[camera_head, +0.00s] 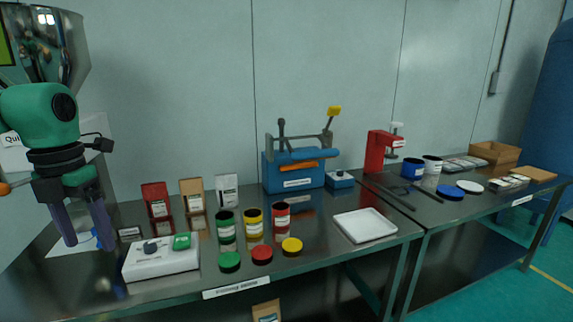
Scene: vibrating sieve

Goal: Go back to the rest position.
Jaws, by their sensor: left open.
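My left gripper (84,226) is at the left of the view, pointing down above the left end of the steel table (330,267). Its two purple-grey fingers are spread apart, with nothing between them that I can make out. A white sheet and a small blue item lie behind the fingers. A white scale-like device (161,261) with a green item on it sits just right of the gripper, apart from it. My right gripper is not in view.
Green, yellow and red jars (253,225) stand mid-table, with lids before them. Behind are pouches (191,194) and a blue sieve machine (293,172). A white tray (365,225) lies right. A second table holds a red press (378,151) and a cardboard box (495,153).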

